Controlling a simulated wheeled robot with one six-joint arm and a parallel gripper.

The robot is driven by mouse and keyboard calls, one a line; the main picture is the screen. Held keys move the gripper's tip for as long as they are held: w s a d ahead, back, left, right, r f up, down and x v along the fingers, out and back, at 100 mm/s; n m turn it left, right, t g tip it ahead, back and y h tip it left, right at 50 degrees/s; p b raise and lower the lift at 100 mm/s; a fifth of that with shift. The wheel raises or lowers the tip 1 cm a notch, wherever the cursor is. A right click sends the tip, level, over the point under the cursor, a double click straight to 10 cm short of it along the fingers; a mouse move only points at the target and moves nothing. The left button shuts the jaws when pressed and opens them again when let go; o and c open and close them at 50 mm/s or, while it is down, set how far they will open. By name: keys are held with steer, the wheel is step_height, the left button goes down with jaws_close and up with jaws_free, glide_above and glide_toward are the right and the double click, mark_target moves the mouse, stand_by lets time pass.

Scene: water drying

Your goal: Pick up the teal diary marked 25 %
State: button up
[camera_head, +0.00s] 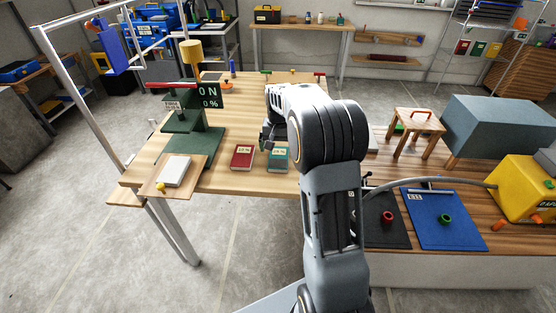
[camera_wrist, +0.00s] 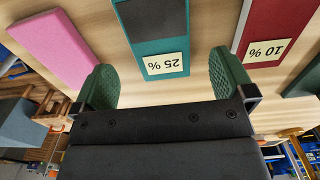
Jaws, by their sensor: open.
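The diary's labelled end appears between and just beyond the fingertips, with no contact visible. In the head view my gripper (camera_head: 268,138) is above and behind the diary, partly hidden by my arm.
A red diary (camera_head: 242,158) marked 10 % lies close left of the teal one; it is right in the wrist view (camera_wrist: 272,28). A pink block (camera_wrist: 66,46) lies on the other side. A green stand (camera_head: 192,143) and white pad (camera_head: 174,171) are further left.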

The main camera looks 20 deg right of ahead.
mark_target(279, 156)
steer(key=shift+w+f, duration=0.1)
steer(key=shift+f, duration=2.15)
steer(key=shift+c, duration=0.3)
steer(key=c, duration=0.9)
steer(key=shift+c, duration=0.2)
steer(key=shift+r, duration=0.2)
